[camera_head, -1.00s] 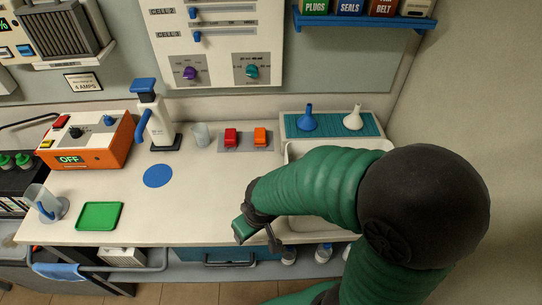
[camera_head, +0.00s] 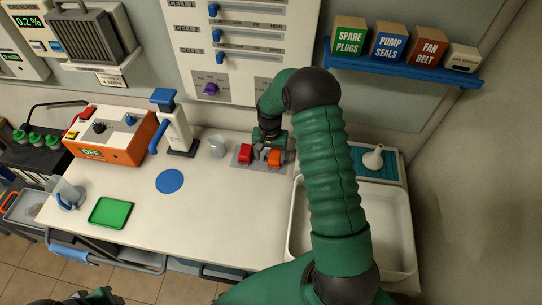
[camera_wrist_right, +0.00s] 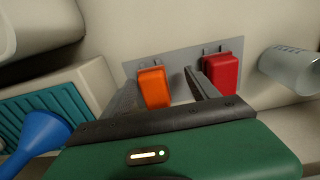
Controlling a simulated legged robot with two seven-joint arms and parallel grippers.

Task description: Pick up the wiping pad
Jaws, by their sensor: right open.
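An orange block (camera_head: 274,158) and a red block (camera_head: 246,154) stand side by side on a grey plate by the back wall. Neither is marked as the wiping pad. My right gripper (camera_head: 261,152) is over the plate. In the right wrist view, its open fingers (camera_wrist_right: 160,80) lie on either side of the orange block (camera_wrist_right: 154,87), with nothing seen gripped. The red block (camera_wrist_right: 221,74) is outside the right finger. Part of my left gripper (camera_head: 95,296) shows at the bottom edge; its jaws cannot be made out.
A clear cup (camera_head: 217,147) stands left of the plate. A white basin (camera_head: 402,235) and teal mat (camera_head: 393,167) with a funnel (camera_head: 373,157) are to the right. A blue disc (camera_head: 170,181) and green tray (camera_head: 111,211) lie left; the counter middle is clear.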

